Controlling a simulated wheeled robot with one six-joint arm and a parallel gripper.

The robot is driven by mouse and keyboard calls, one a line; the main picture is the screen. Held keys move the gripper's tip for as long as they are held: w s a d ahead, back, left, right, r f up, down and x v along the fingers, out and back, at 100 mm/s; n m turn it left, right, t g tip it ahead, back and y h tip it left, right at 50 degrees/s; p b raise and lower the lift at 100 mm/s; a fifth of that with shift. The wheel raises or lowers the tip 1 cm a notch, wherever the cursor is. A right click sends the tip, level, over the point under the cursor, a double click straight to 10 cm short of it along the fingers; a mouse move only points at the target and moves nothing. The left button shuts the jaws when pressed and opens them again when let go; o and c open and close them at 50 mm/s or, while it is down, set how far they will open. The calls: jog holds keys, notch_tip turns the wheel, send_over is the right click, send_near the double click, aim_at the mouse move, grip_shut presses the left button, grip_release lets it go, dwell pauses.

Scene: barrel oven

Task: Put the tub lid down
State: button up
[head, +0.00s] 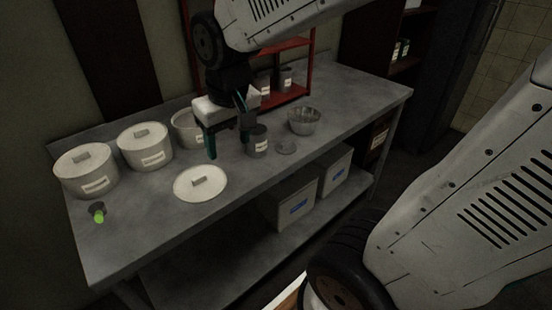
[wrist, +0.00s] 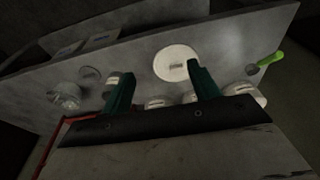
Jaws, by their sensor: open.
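Two lidded white tubs (head: 146,148) (head: 87,173) stand at the left. A green-tipped dark item (head: 97,210) lies before them. A labelled grey can (head: 257,143), a small disc (head: 287,148) and a metal bowl (head: 304,121) are on the right. A red rack (head: 311,70) stands behind.

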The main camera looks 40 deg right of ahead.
jog(key=s+d+r+g, duration=0.1)
jog(key=s+r, duration=0.1)
jog(key=s, duration=1.1)
jog(key=shift+s+r, duration=0.25)
jog(key=shift+s, duration=0.15)
